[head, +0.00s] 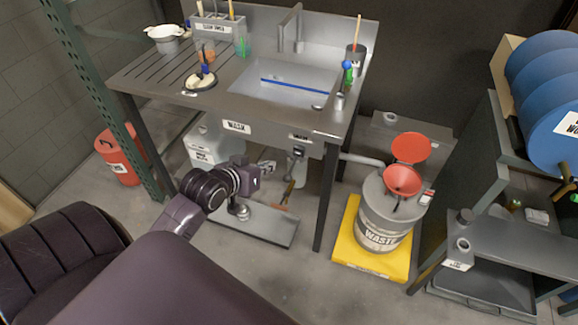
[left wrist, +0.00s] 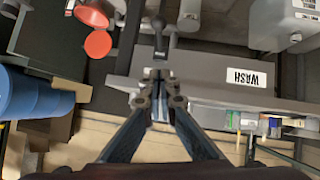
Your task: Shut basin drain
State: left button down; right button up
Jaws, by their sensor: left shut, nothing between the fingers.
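The steel wash basin (head: 290,72) is set into the bench top, with a blue line across it. A dark fitting with a handle (head: 299,151) sits at the basin's front under a small label, above the drain pipe. In the left wrist view a dark lever with a rounded end (left wrist: 158,28) stands just beyond the fingertips. I cannot tell whether they touch. My left gripper (head: 268,167) is below the bench front, left of the drain pipe. Its fingers are shut and empty, as the left wrist view (left wrist: 157,76) also shows. My right gripper is not in view.
A bench leg (head: 327,190) stands right of the drain. A waste drum (head: 385,220) with a red funnel stands on a yellow tray (head: 350,256). A low shelf (head: 255,222) lies under the bench. Blue drums (head: 540,85) are at right.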

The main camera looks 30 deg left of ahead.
pick_arm(q)
send_near(292, 166)
jog(key=w, duration=0.2)
jog(key=w+a+r, duration=0.1)
jog(key=shift+w+p, duration=0.3)
jog(key=f, duration=0.2)
jog(key=w+f, duration=0.1)
jog(key=shift+d, duration=0.25)
jog(key=shift+w+d+f, duration=0.1)
jog(key=shift+f, duration=0.55)
